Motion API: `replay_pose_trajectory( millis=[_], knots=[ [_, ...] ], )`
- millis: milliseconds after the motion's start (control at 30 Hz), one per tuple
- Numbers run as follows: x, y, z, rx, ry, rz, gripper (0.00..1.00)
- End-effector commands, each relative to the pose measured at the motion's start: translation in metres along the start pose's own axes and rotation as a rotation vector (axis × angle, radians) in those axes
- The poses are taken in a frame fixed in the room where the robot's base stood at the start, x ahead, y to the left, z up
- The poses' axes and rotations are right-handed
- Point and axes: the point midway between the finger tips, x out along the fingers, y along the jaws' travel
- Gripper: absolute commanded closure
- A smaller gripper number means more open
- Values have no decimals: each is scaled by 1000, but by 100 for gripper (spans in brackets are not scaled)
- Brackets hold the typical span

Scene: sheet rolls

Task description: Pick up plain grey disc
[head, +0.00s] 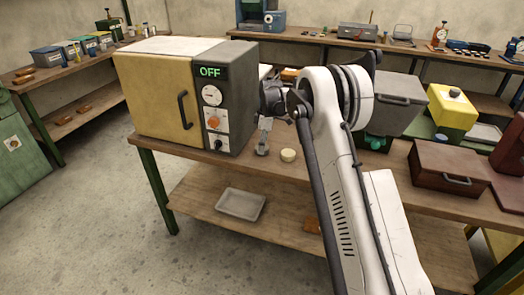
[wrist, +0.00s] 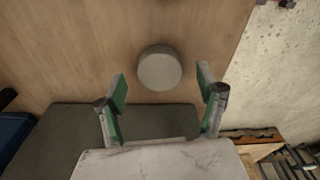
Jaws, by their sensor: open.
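The plain grey disc (wrist: 160,68) lies flat on the wooden bench top in the wrist view. In the head view a small pale disc (head: 288,155), which looks like the same one, lies near the bench's front edge. My gripper (wrist: 161,82) is open, with its two green-lined fingers apart and nothing between them. The disc shows just beyond the fingertips, roughly centred between them. In the head view my gripper (head: 262,146) points down, a little left of the disc and beside the oven. Its height above the bench is hard to tell.
A yellow and grey oven (head: 155,97) reading OFF stands left of my gripper. To the right are a dark red box (head: 448,170), a grey box (head: 398,100) and a yellow box (head: 452,108). A grey tray (head: 241,204) sits on the lower shelf. Bare bench surrounds the disc.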

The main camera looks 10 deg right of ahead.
Motion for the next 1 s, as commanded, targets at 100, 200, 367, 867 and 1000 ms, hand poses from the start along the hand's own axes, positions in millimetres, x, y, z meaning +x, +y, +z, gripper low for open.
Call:
replay_pose_trajectory(
  millis=[100,200,367,867,1000],
  knots=[
    [18,1,-1,0,0,0,31],
    [24,0,-1,0,0,0,31],
    [25,0,-1,0,0,0,31],
    [24,0,0,0,0,0,81],
    [24,0,0,0,0,0,81]
  ],
)
